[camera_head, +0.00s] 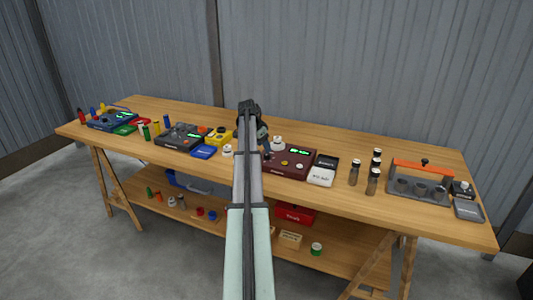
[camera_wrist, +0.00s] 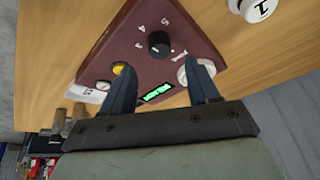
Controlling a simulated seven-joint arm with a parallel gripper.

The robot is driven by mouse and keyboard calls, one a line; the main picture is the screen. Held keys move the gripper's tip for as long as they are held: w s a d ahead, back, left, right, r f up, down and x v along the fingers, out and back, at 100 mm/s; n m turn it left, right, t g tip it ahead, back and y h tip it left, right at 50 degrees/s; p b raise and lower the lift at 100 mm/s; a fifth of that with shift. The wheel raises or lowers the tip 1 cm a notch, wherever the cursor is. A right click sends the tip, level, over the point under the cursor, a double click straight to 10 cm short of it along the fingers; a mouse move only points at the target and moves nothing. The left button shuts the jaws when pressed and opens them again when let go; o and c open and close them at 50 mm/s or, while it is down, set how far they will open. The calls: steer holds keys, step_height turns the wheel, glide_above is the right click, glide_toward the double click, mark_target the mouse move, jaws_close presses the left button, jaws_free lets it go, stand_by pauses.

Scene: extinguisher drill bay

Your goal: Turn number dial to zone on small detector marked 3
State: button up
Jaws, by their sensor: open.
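A maroon panel (camera_wrist: 115,50) lies on the wooden table, also in the head view (camera_head: 290,174). In the wrist view its black number dial (camera_wrist: 160,44) has the digits 3, 4 and 5 printed around it; I cannot tell exactly where its pointer stands. A small white round detector (camera_wrist: 255,8) at the top right seems to bear a 1. White detectors also stand near the panel in the head view, one behind it (camera_head: 278,142) and one to its left (camera_head: 228,150); their marks are too small to read. My gripper (camera_wrist: 160,75) is open and empty, its fingers on the dial's near side, apart from it.
The panel also has a yellow button (camera_wrist: 119,68), a white round part (camera_wrist: 183,76) partly behind a finger, and a lit green display (camera_wrist: 157,93). Dark jars (camera_head: 373,182) and a grey rack (camera_head: 420,188) stand right; another control box (camera_head: 177,142) stands left.

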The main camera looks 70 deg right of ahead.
mark_target(266, 154)
steer(key=shift+x, duration=2.75)
steer(key=c, duration=1)
steer(key=shift+c, duration=0.2)
steer(key=shift+n, duration=0.3)
steer(key=n+t, duration=0.1)
steer(key=n, duration=0.1)
steer(key=n+t, duration=0.1)
steer(key=n, duration=0.2)
steer(key=shift+s+n+h, duration=0.15)
steer(key=shift+n+h, duration=0.15)
steer(key=n+t, duration=0.2)
steer(key=n, duration=0.3)
steer(key=shift+n+t+y, duration=0.3)
steer(key=shift+n+y, duration=0.1)
